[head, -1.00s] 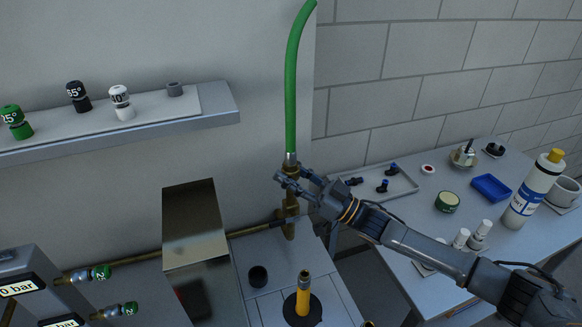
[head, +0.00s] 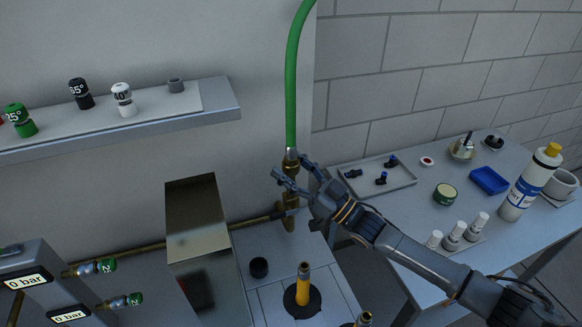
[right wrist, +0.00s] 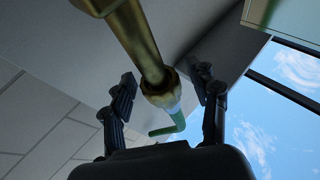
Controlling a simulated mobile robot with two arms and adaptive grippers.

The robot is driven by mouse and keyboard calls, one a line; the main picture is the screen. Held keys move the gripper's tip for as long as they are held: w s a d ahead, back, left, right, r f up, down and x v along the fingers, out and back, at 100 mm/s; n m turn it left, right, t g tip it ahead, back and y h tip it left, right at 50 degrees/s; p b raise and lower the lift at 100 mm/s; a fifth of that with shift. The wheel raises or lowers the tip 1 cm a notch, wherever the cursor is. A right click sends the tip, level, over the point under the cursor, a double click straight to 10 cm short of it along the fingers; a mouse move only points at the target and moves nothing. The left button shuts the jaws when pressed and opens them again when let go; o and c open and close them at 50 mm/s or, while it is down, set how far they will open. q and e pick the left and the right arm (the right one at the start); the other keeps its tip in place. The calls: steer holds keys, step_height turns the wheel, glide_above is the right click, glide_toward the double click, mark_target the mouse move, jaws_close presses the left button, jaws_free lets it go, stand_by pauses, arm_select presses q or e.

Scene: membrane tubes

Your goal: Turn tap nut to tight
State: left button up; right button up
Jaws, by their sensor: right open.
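The brass tap (head: 290,213) stands upright on a pipe by the wall, with a green hose (head: 292,90) rising from its top. The tap nut (head: 291,168) is at the joint between tap and hose, partly hidden by my right gripper. It shows as a brass ring in the right wrist view (right wrist: 160,88), with the green hose beyond it. My right gripper (head: 289,166) is open, its fingers on either side of the nut's place. In the right wrist view the fingers (right wrist: 163,85) stand apart, with visible gaps to the nut. My left gripper is not in view.
A metal box (head: 197,225) stands left of the tap. The right-hand table holds a tray (head: 392,185), a bottle (head: 530,185) and a blue dish (head: 489,181). A shelf (head: 225,108) holds several knobs.

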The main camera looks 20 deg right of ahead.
steer(key=v, duration=1.2)
steer(key=shift+d, duration=0.1)
